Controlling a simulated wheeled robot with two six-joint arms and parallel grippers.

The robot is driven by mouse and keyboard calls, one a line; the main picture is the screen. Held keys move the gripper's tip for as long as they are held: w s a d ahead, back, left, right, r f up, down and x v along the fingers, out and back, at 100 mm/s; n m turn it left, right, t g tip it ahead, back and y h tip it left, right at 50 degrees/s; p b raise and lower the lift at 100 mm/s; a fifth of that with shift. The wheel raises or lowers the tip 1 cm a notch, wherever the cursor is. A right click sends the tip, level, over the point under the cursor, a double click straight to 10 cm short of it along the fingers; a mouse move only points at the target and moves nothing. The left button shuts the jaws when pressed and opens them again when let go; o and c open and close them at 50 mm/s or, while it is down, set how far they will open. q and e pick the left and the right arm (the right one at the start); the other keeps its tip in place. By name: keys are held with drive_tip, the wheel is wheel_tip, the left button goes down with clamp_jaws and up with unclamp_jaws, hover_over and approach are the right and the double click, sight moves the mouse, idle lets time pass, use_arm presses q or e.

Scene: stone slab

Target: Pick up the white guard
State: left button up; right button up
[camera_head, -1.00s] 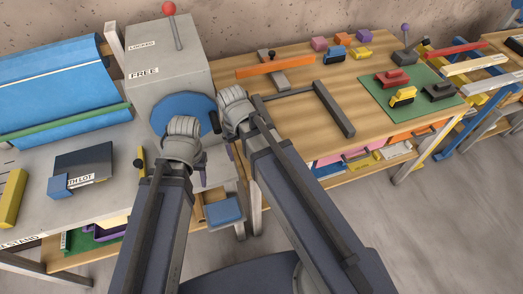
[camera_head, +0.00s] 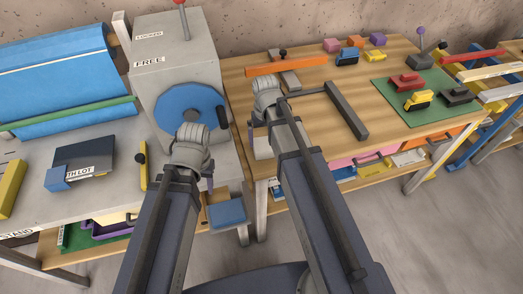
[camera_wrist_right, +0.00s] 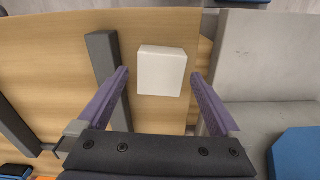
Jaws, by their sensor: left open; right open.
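The white guard (camera_wrist_right: 162,71) is a pale block lying on the wooden table top near its edge, in the right wrist view. My right gripper (camera_wrist_right: 159,76) is open, with its purple fingers on either side of the guard in that view. I cannot tell how high the fingers are above the table.
The grey machine (camera_head: 175,60) with a blue wheel (camera_head: 172,108) stands left of the wooden table (camera_head: 330,75). A dark bar (camera_head: 347,110) lies close to my right gripper. A green mat (camera_head: 408,115) with toy-like blocks is further right. A blue stool (camera_head: 226,213) stands below.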

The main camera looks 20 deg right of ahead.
sight(264, 146)
drive_tip(key=shift+w+a+f+b, duration=0.1)
drive_tip(key=shift+w+f+b, duration=0.1)
drive_tip(key=shift+f+b, duration=1.15)
drive_tip(key=shift+w+f+b, duration=0.15)
drive_tip(key=shift+f+b, duration=1.1)
drive_tip(key=shift+f, duration=0.05)
drive_tip(key=shift+r, duration=0.1)
drive_tip(key=shift+c, duration=0.4)
drive_tip(key=c, duration=1)
wheel_tip(264, 146, up, 10)
drive_tip(key=p, duration=1)
